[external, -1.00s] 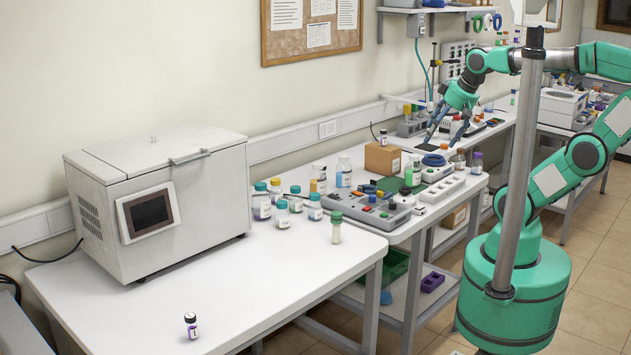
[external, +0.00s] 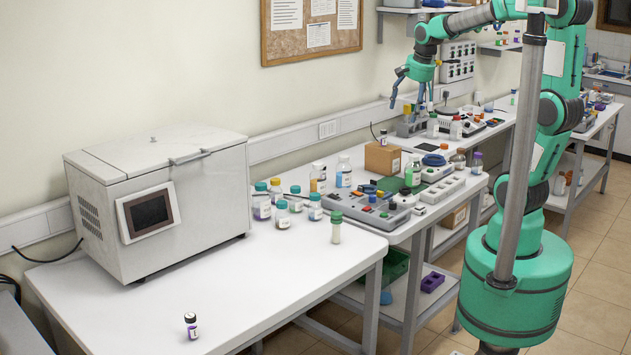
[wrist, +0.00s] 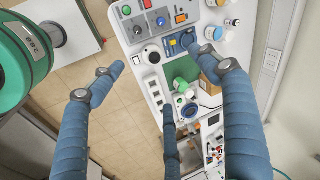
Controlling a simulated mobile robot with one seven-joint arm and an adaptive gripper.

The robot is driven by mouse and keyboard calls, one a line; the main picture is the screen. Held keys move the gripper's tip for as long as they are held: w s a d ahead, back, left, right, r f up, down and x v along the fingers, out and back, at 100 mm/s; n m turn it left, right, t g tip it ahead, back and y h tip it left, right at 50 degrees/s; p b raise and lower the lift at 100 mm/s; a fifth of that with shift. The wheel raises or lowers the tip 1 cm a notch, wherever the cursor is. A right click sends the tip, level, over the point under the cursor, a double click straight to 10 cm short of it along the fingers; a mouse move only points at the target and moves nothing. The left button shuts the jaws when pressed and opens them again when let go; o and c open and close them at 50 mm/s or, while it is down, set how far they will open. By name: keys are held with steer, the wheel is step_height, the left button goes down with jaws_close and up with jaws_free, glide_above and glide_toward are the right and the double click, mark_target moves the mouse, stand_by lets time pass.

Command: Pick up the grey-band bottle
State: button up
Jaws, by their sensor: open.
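I cannot make out a grey band on any bottle, so I cannot tell which one is the grey-band bottle. Several teal-capped bottles (external: 261,205) stand at the right of the white freezer box. A clear bottle with a green cap (external: 336,231) stands near the bench corner. A small dark-capped vial with a purple label (external: 190,326) stands alone at the front. My gripper (external: 409,106) is open and empty, raised above the back bench. In the wrist view, its blue fingers (wrist: 153,55) are spread wide.
The freezer box (external: 165,215) fills the left of the near bench (external: 270,290), whose front is mostly clear. The far bench holds a grey device (external: 370,210), a cardboard box (external: 382,158), a power strip (external: 440,187) and more bottles. A shelf hangs above.

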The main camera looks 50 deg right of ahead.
steer(key=w+d+f+m+g+p, duration=0.1)
steer(key=w+d+f+m, duration=0.1)
steer(key=w+d+m, duration=0.3)
steer(key=m+g+p, duration=0.2)
steer(key=m+p, duration=0.2)
steer(key=m, duration=1)
glide_above(414, 155)
steer(key=shift+y, duration=0.4)
steer(key=f, duration=1.3)
steer(key=a+f, duration=0.1)
steer(key=f, duration=0.5)
steer(key=shift+f, duration=0.2)
steer(key=shift+d+f+m, duration=0.4)
steer(key=shift+f, duration=0.05)
steer(key=shift+f, duration=4.3)
steer(key=shift+f, duration=0.1)
